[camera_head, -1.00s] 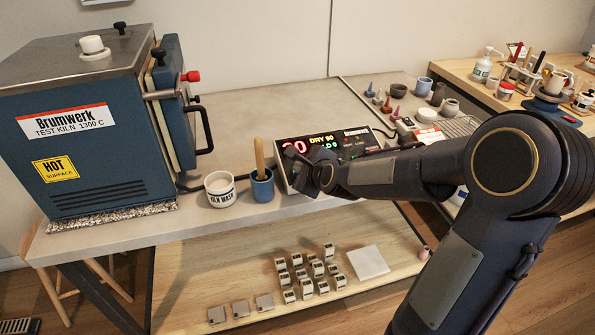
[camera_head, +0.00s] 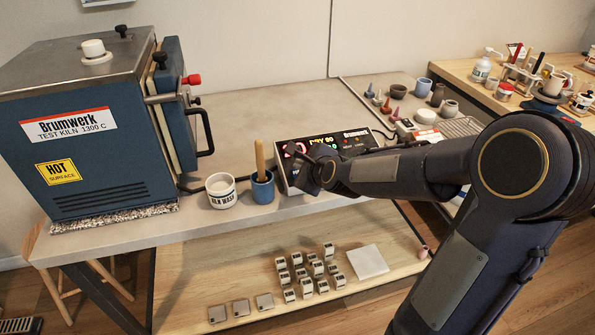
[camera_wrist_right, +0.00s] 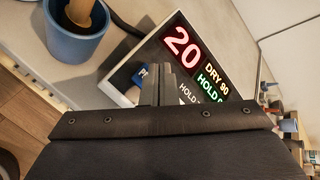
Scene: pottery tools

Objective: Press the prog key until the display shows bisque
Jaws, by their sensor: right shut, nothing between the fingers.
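The kiln controller (camera_head: 283,165) is a box with a dark lit face on the table, right of the blue cup. In the right wrist view its display (camera_wrist_right: 203,62) reads a red 20, "DRY 90" and a green "HOLD" line partly cut off. A blue key (camera_wrist_right: 139,75) with a white letter P showing sits at the panel's lower left, partly hidden by my fingers. My right gripper (camera_head: 298,157) is shut and empty, with its fingertips (camera_wrist_right: 160,72) right by the blue key. I cannot tell whether they touch it. My left gripper is not in view.
A blue cup (camera_head: 262,190) with a wooden handle and a white "KLN WASH" pot (camera_head: 221,192) stand left of the controller. The blue kiln (camera_head: 90,130) is at the left. Small cones and pots (camera_head: 398,91) stand behind at the right.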

